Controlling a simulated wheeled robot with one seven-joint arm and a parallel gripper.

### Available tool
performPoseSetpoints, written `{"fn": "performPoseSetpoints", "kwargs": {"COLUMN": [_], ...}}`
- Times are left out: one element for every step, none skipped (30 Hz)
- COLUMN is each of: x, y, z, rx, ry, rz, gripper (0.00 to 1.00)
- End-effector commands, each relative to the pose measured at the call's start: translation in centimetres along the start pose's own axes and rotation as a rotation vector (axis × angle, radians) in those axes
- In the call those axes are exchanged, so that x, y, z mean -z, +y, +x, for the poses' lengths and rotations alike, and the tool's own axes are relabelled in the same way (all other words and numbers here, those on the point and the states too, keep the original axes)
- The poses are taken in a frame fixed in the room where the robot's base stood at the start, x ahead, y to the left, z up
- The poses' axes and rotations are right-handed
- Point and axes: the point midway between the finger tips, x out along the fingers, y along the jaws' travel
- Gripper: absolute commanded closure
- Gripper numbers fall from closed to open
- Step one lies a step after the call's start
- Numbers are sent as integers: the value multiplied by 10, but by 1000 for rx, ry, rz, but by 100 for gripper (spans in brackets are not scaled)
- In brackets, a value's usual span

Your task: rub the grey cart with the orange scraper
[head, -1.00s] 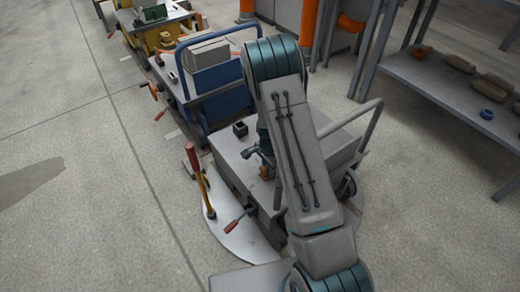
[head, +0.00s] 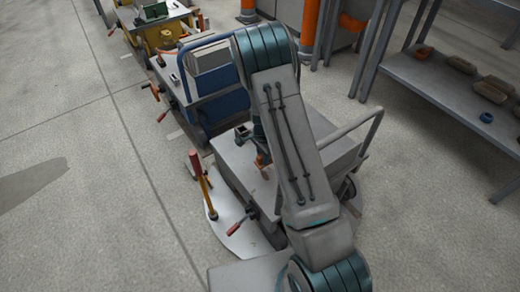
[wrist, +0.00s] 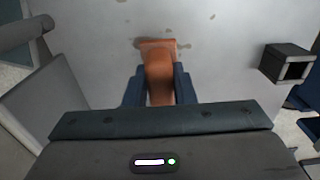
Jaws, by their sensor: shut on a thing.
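My gripper (wrist: 158,84) is shut on the orange scraper (wrist: 159,62), one dark blue finger on each side of it. The scraper's wide front edge is at the top of the grey cart (wrist: 110,25), close to brown smudges (wrist: 187,46); whether it touches the surface I cannot tell. In the head view, the grey cart (head: 325,150) stands in the middle, partly hidden by my arm. A small orange bit of the scraper (head: 262,160) shows over its top, under my gripper (head: 254,147).
A dark open box (wrist: 288,62) sits on the cart top, right of the scraper. A blue cart (head: 215,108) stands behind, a yellow cart (head: 165,38) farther. A red-handled lever (head: 199,172) rises at the cart's left. A shelf (head: 420,75) is at right; floor at left is clear.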

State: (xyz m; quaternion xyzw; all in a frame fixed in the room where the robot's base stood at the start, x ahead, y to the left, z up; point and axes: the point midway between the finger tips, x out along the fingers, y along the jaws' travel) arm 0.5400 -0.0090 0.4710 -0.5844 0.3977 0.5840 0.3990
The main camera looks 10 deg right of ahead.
Motion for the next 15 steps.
{"fn": "performPoseSetpoints", "kwargs": {"x": [0, 0, 1, 1, 1, 1, 1, 1, 2, 2, 2, 2, 2, 2, 2], "y": [0, 0, 0, 0, 0, 0, 1, 1, 1, 1, 1, 1, 1, 1, 1], "z": [-9, -11, -14, -16, -18, -20, -21, -21, -21, -21, -21, -21, -21, -21, -21], "rx": [0, 0, 0, 0, 0, 0, 0, 0, 0, 0, 0, 0, 0, 0, 0], "ry": [0, 0, 0, 0, 0, 0, 0, 0, 0, 0, 0, 0, 0, 0, 1], "rz": [1, 1, 1, 2, 2, 2, 2, 3, 3, 3, 3, 3, 3, 3, 3], "gripper": [98, 98, 98, 98, 98, 98, 98, 98, 98, 98, 98, 98, 98, 98, 98]}}
